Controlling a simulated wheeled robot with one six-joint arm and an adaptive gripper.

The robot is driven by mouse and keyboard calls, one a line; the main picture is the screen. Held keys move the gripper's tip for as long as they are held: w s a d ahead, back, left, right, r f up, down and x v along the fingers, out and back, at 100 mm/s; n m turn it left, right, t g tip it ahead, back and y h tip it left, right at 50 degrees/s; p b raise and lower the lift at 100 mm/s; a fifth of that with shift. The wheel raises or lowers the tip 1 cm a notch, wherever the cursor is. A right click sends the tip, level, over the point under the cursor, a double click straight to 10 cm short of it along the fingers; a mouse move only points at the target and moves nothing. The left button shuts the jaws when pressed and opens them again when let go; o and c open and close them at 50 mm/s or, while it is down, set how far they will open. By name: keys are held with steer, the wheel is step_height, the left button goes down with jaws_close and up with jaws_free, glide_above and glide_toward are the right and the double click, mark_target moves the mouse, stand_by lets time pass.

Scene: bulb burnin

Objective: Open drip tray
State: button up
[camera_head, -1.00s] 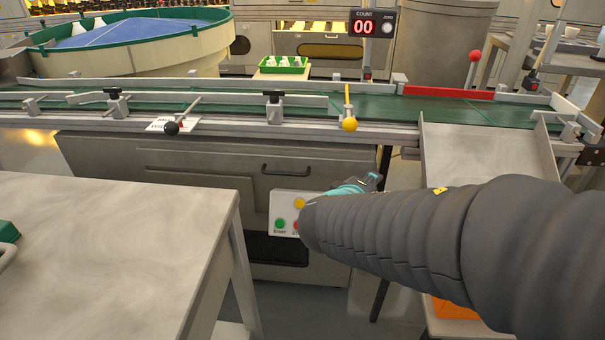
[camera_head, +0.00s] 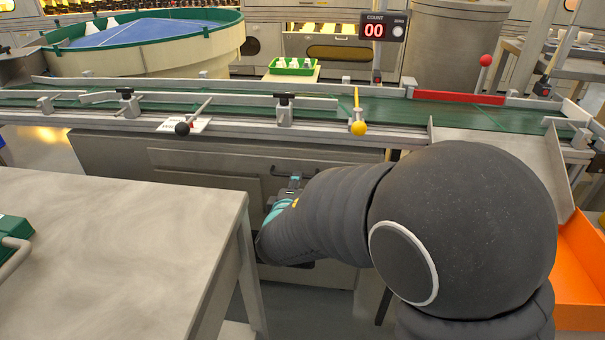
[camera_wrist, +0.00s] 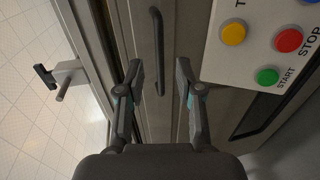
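A grey panel or drawer front (camera_head: 205,185) with a dark bar handle (camera_head: 283,171) is below the conveyor in the head view. It appears shut; no label names it as the drip tray. In the wrist view the handle (camera_wrist: 157,50) runs upright in the picture, between and beyond the fingertips. My gripper (camera_wrist: 159,72) is open and empty, apart from the handle as far as I can tell. In the head view my gripper (camera_head: 290,188) is at the handle's height, partly hidden by my arm.
The button panel (camera_wrist: 270,40) with yellow, red and green buttons is to the right in the wrist view. A grey table (camera_head: 110,240) stands at the left front. The conveyor (camera_head: 230,112) runs above the cabinet. An orange bin (camera_head: 580,265) is at the right.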

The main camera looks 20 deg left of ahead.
steer(key=x, duration=0.6)
steer(key=shift+p, duration=0.35)
jaws_close()
